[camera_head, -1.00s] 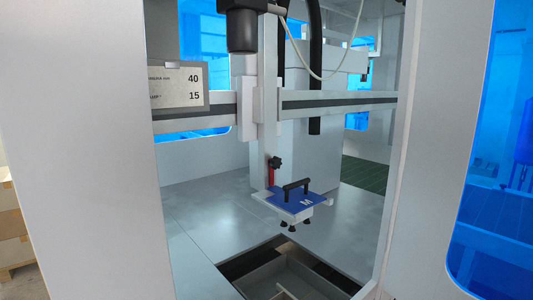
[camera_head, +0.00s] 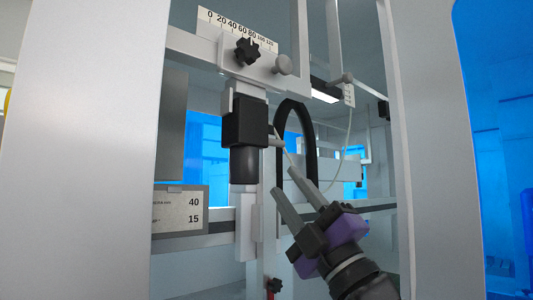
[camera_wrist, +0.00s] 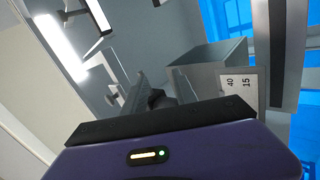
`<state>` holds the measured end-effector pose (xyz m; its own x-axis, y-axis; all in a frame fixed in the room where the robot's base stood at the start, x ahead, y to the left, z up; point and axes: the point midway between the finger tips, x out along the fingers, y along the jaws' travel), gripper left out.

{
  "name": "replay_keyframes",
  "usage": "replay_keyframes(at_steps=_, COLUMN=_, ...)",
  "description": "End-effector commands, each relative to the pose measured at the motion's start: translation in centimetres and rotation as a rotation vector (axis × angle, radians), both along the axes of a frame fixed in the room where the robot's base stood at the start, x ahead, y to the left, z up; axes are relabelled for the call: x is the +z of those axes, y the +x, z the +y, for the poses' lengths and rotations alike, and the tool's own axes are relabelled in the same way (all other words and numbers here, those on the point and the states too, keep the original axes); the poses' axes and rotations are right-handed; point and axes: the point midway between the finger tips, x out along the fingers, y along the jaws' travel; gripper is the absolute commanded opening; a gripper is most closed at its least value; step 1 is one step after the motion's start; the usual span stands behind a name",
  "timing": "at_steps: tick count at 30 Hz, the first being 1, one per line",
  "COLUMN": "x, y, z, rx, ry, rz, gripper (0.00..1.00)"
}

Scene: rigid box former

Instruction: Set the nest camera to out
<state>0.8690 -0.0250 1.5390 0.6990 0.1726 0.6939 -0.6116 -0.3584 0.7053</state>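The nest camera (camera_head: 248,125), a black block with a dark lens barrel, hangs upright in the head view from a light carriage on a rail. The carriage has a black star knob (camera_head: 249,52) and a grey round knob (camera_head: 283,65). A white scale (camera_head: 236,32) marked from 0 upward runs behind it; I cannot tell the exact reading. My gripper (camera_head: 284,181) is open and empty, its two grey fingers pointing up and left, below and right of the camera. It appears apart from the camera and the knobs. I see no "out" label.
A sign (camera_head: 180,212) reading 40 and 15 hangs at left; it also shows in the wrist view (camera_wrist: 238,91). A black hose (camera_head: 285,125) and a thin pale cable (camera_head: 345,135) hang right of the camera. Pale door posts (camera_head: 85,150) frame the opening.

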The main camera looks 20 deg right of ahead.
Motion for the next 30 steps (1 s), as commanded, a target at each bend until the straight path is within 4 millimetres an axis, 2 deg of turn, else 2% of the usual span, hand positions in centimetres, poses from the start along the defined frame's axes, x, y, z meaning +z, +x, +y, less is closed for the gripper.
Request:
replay_keyframes(at_steps=1, x=1.8, y=-0.3, z=0.2, rx=-0.020, ry=-0.040, rz=-0.022, gripper=0.34)
replay_keyframes(at_steps=6, x=4.5, y=-0.6, z=0.7, rx=-0.062, ry=-0.120, rz=-0.052, gripper=0.34)
replay_keyframes(at_steps=11, x=5.8, y=-0.2, z=1.1, rx=-0.071, ry=-0.138, rz=-0.057, gripper=0.34)
replay_keyframes(at_steps=21, x=9.4, y=3.2, z=2.2, rx=-0.071, ry=-0.135, rz=-0.056, gripper=0.34)
replay_keyframes(at_steps=30, x=10.5, y=4.6, z=2.5, rx=-0.070, ry=-0.134, rz=-0.057, gripper=0.34)
